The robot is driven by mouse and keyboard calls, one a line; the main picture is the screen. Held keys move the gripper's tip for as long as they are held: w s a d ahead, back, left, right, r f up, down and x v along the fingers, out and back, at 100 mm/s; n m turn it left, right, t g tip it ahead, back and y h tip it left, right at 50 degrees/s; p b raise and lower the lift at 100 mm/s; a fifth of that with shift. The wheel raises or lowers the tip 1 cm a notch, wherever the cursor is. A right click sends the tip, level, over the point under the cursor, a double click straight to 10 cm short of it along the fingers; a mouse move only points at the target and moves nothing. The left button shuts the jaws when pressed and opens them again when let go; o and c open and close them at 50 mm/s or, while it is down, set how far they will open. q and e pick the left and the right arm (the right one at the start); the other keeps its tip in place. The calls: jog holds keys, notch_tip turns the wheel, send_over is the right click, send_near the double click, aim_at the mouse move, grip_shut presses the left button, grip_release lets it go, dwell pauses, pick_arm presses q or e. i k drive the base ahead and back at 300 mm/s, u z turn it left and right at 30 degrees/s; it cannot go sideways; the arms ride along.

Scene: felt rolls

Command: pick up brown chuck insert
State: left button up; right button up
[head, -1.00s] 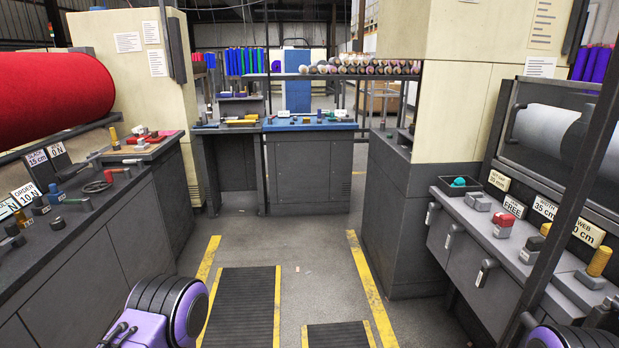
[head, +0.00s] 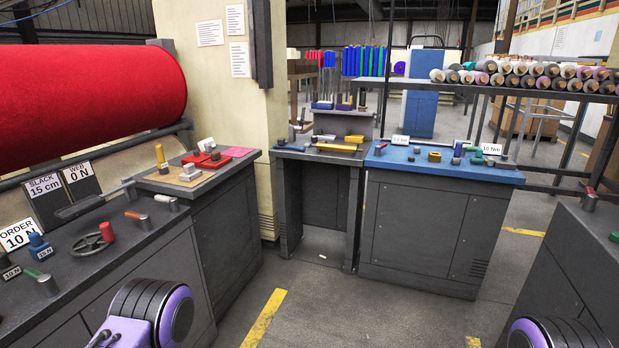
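I cannot make out a brown chuck insert for certain. Several small parts stand on the blue-topped bench (head: 400,163) at the middle right, among them a yellow ring-like piece (head: 434,156) and a dark cylinder (head: 457,149). They are too small to tell which, if any, is the brown insert. Purple and black parts of my arms show at the bottom left and bottom right. Neither of my grippers is in view.
A dark bench (head: 320,154) with yellow bars adjoins the blue-topped one. A control console (head: 90,262) stands at left under a red felt roll (head: 90,105). A dark cabinet (head: 580,270) stands at right. The grey floor (head: 350,310) between is clear.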

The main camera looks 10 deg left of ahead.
aim_at(215, 157)
jog(key=u, duration=0.4)
jog(key=i, duration=2.2)
jog(key=u, duration=0.45)
